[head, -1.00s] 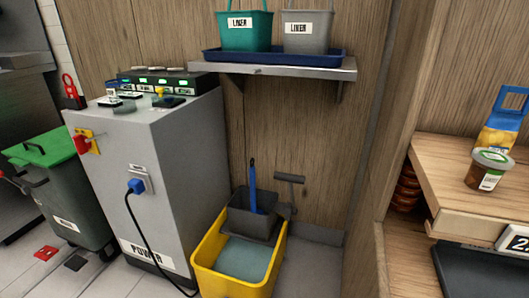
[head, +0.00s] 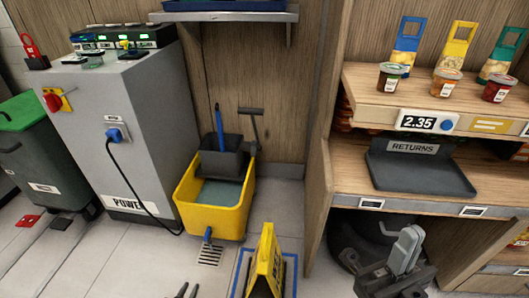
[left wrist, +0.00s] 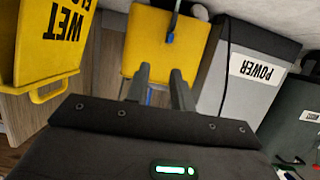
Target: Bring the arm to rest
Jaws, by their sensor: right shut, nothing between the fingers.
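My left gripper (head: 188,290) shows only its dark fingertips at the bottom edge of the head view, low over the floor. In the left wrist view its two fingers (left wrist: 159,80) stand apart with nothing between them, so it is open. My right gripper (head: 409,240) is at the lower right of the head view, in front of the shelf unit's lower part. Its grey fingers point upward and are shut with nothing held. Most of both arms is out of view.
A yellow wet-floor sign (head: 265,262) stands between my grippers. A yellow mop bucket (head: 213,208) and a grey power cabinet (head: 140,130) with a cable are to the left. A wooden shelf unit (head: 350,165) with a dark returns tray (head: 420,175) is at right.

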